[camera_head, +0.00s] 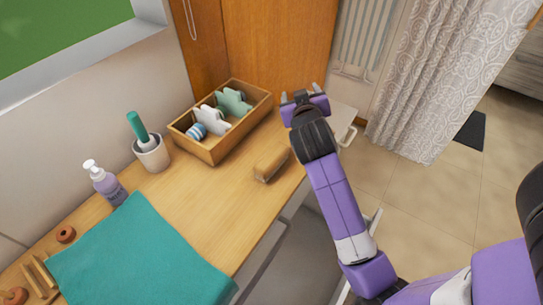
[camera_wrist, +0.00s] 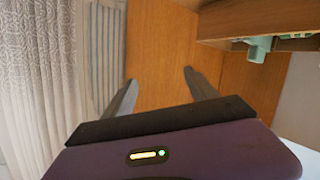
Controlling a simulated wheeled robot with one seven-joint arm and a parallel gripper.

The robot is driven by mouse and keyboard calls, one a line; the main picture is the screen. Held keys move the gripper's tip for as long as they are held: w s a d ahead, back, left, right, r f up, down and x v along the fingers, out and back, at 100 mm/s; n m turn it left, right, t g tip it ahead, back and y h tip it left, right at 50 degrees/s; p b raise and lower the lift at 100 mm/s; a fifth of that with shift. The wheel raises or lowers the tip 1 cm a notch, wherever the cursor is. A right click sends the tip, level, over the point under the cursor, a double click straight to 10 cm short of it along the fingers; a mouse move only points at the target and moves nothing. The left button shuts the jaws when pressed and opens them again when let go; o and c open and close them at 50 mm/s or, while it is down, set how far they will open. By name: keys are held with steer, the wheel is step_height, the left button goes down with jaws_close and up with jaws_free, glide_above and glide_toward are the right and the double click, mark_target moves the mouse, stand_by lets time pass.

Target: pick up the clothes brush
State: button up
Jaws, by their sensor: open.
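The clothes brush (camera_head: 271,164) looks like a small tan wooden block with a rounded back. It lies on the wooden counter top near its front edge, in front of the wooden box. My gripper (camera_head: 299,90) is at the far right end of the counter, beyond the brush and apart from it. Its two fingers are spread and nothing is between them. In the wrist view my gripper (camera_wrist: 158,80) also shows open and empty, facing an orange wooden panel. The brush does not show in the wrist view.
A wooden box (camera_head: 212,154) with several items stands behind the brush. A white cup (camera_head: 152,154) with a green-handled brush, a lavender pump bottle (camera_head: 106,184) and a teal cloth (camera_head: 138,255) are further left. An orange wooden panel (camera_head: 275,45) rises behind. Counter around the brush is clear.

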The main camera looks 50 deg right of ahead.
steer(key=s+d+m+g+p, duration=0.1)
steer(key=d+m+g, duration=0.2)
steer(key=m+g, duration=0.1)
steer(key=m+g+y+p, duration=0.3)
steer(key=m+g+y, duration=0.3)
steer(key=y, duration=0.6)
glide_above(271, 156)
steer(key=shift+m+t, duration=0.3)
steer(key=shift+t, duration=0.4)
steer(key=f, duration=0.4)
steer(key=shift+s+d+f, duration=0.1)
steer(key=shift+s+d, duration=0.15)
steer(key=shift+s, duration=0.1)
steer(key=shift+a+f, duration=0.1)
steer(key=shift+a, duration=0.25)
steer(key=shift+w+f+p, duration=0.15)
steer(key=shift+f+p, duration=0.1)
steer(key=shift+f, duration=1.65)
steer(key=shift+w+f+p, duration=0.1)
steer(key=shift+f+p, duration=0.15)
steer(key=shift+f, duration=1.65)
jaws_close()
steer(key=shift+r, duration=0.15)
